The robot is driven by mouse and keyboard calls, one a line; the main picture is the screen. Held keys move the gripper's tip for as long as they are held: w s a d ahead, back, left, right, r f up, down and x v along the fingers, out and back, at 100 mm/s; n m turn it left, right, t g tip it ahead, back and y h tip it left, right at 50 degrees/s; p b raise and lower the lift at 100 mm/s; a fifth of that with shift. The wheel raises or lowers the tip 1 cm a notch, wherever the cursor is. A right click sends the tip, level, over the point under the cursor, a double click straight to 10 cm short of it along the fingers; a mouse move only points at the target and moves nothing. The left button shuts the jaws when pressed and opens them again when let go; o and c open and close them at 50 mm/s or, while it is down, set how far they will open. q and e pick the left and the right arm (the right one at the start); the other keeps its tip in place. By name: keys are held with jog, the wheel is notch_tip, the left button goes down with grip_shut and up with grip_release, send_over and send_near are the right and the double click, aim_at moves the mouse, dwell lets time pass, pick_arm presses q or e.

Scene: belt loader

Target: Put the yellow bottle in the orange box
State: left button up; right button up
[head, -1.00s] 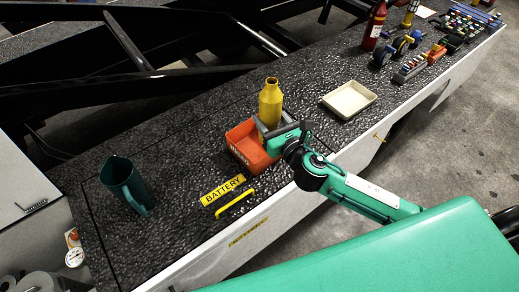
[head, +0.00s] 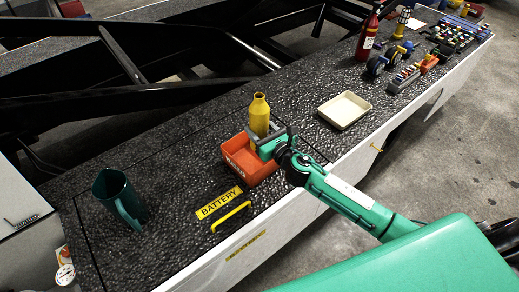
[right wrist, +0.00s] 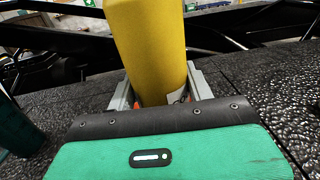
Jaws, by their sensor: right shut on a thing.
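The yellow bottle (head: 260,115) stands upright at the back right part of the orange box (head: 236,161), with its lower part down at the box. My right gripper (head: 264,138) is shut on the bottle low on its body. In the right wrist view the bottle (right wrist: 148,50) rises between the grey fingers, and bits of orange show beside its base. Whether the bottle's base touches the box floor is hidden by the gripper. My left gripper is not in view.
A yellow handle (head: 231,216) and a BATTERY label (head: 219,202) lie in front of the box. A cream tray (head: 344,109) is to the right, with a red bottle (head: 368,36) behind it.

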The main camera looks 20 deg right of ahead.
notch_tip(320, 180, down, 5)
jog(key=shift+r+b, duration=0.1)
jog(key=shift+b, duration=0.45)
jog(key=shift+f+b, duration=0.65)
jog(key=shift+f, duration=1.35)
jog(key=shift+s+f+b, duration=0.1)
jog(key=shift+f+b, duration=0.5)
jog(key=shift+b, duration=0.05)
